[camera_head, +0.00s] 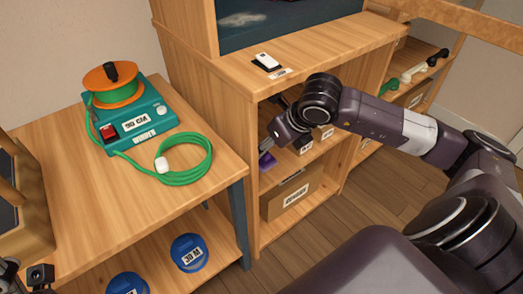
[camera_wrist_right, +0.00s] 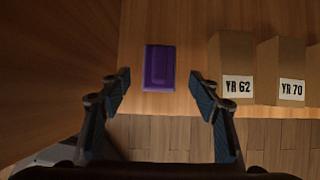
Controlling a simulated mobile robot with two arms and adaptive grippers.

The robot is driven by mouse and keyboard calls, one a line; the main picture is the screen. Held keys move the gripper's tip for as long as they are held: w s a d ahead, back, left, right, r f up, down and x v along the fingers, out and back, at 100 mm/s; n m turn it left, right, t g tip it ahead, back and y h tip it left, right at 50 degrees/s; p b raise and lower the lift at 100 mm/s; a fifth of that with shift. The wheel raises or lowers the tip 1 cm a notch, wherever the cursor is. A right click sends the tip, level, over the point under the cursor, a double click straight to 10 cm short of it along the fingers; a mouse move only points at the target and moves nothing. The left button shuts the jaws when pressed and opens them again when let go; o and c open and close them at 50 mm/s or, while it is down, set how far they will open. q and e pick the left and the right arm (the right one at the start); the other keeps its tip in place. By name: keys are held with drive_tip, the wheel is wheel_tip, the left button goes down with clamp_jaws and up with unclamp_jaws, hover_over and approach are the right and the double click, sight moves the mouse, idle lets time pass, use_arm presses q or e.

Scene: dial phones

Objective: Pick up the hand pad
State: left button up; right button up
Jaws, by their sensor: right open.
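The hand pad looks to be the small purple block (camera_wrist_right: 159,68) lying on a wooden shelf in the right wrist view. In the head view a bit of purple (camera_head: 266,160) shows on the shelf below my right gripper (camera_head: 268,146). My right gripper is open and empty. In the wrist view its two fingers (camera_wrist_right: 159,84) stand to the left and right of the purple block, with a gap on each side.
A table (camera_head: 110,230) with a teal cable device (camera_head: 140,121) stands left of the shelf unit. A white switch (camera_head: 265,60) is on top.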

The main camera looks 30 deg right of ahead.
drive_tip(key=shift+w, duration=0.4)
drive_tip(key=b+x, duration=0.1)
drive_tip(key=x, duration=0.4)
drive_tip(key=shift+w+a+f+b, duration=0.1)
drive_tip(key=shift+w+b, duration=0.15)
drive_tip(key=shift+b, duration=0.15)
drive_tip(key=c, duration=1.3)
